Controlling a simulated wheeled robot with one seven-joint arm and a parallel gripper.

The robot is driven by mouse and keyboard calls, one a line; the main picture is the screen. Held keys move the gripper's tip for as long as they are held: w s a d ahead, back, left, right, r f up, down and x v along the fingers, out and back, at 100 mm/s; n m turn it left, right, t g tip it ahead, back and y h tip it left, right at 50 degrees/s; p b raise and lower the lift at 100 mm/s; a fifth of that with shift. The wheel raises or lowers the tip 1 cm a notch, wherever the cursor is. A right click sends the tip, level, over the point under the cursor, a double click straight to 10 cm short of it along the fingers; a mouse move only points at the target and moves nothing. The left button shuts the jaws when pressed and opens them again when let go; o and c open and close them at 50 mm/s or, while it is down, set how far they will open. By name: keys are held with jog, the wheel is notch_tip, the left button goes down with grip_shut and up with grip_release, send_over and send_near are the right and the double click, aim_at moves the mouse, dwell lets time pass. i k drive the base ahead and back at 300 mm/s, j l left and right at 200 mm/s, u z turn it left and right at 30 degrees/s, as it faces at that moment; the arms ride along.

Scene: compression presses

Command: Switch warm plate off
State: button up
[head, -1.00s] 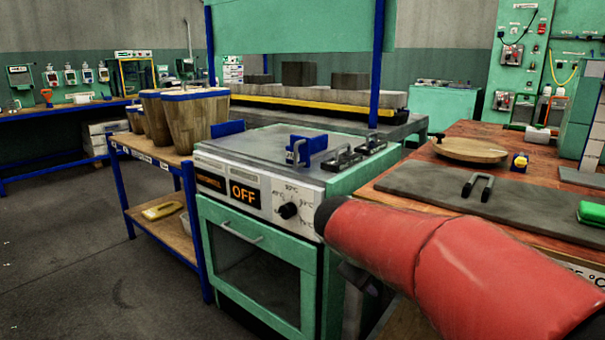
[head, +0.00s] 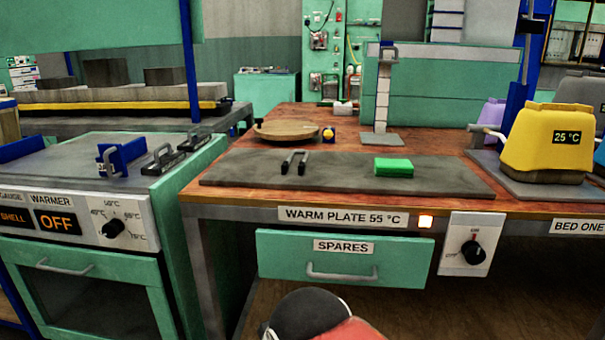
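The warm plate (head: 345,182) is a flat grey slab on the wooden bench, above the label WARM PLATE 55 °C (head: 342,216). A small orange-white lamp (head: 425,221) right of the label is lit. Right of the lamp, a white switch panel (head: 455,264) carries a black rotary knob (head: 471,252). A red mark is above the knob and OFF seems to be at its left; the knob's pointer appears to point up, towards the red mark. My gripper is not in view; only a red and dark part of my arm shows at the bottom middle.
A black handle (head: 293,162) and a green block (head: 393,167) lie on the plate. A SPARES drawer (head: 345,260) is left of the knob, below the bench top. The gauge warmer (head: 57,222), reading OFF, stands left. A yellow 25 °C unit (head: 551,138) stands right.

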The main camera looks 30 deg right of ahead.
aim_at(474, 255)
jog(key=z, duration=2.1)
jog(key=k+j, duration=0.2)
jog(key=j, duration=0.15)
jog(key=k+j, duration=0.15)
jog(key=j, duration=0.15)
jog(key=k+j, duration=0.2)
jog(key=j, duration=0.15)
jog(key=k+j+u, duration=0.1)
jog(key=j, duration=0.2)
jog(key=i+j, duration=0.3)
jog(key=i, duration=0.1)
